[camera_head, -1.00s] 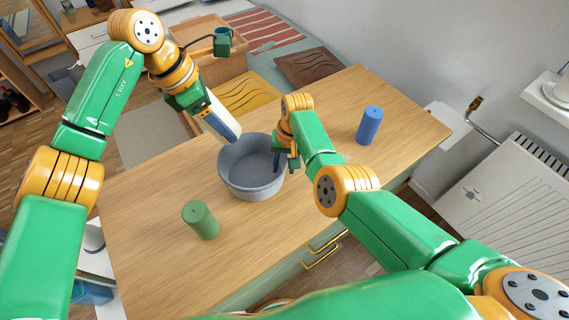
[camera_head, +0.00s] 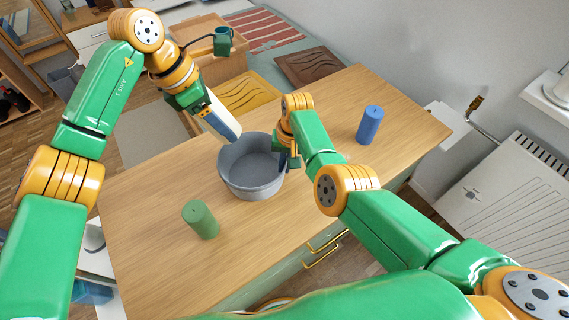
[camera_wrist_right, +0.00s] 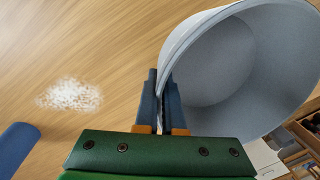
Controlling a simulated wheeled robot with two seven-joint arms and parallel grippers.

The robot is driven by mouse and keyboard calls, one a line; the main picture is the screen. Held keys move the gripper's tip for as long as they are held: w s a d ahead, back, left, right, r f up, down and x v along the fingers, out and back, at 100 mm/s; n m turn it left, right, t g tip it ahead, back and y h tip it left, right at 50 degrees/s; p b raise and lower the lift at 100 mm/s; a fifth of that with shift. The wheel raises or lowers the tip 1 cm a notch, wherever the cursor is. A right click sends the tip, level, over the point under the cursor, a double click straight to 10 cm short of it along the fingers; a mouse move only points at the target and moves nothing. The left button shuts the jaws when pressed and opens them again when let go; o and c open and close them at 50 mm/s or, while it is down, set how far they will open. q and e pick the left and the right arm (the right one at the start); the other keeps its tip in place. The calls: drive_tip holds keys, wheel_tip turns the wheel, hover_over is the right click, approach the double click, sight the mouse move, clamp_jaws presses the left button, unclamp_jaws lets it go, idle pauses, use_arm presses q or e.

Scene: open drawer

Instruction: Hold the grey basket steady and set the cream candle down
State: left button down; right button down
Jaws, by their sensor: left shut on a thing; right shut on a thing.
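The grey basket (camera_head: 238,180) stands upright on the wooden top. My right gripper (camera_head: 287,160) is shut on the basket's right rim; the right wrist view shows its blue fingers (camera_wrist_right: 160,105) on either side of the basket wall (camera_wrist_right: 215,60). My left gripper (camera_head: 232,134) points down and right over the basket's upper-left rim.
A green candle (camera_head: 201,220) stands left of the basket. A blue candle (camera_head: 370,125) stands at the right; it also shows in the right wrist view (camera_wrist_right: 18,147). A white speckled patch (camera_wrist_right: 70,95) lies on the wood (camera_head: 150,240).

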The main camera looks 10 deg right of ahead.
use_arm(q)
drive_tip(key=shift+f, duration=0.1)
idle(0.8)
wheel_tip(320, 180, down, 12)
idle(1.4)
drive_tip(key=shift+f, duration=0.1)
unclamp_jaws()
drive_tip(key=v, duration=1.2)
drive_tip(key=shift+a, duration=0.1)
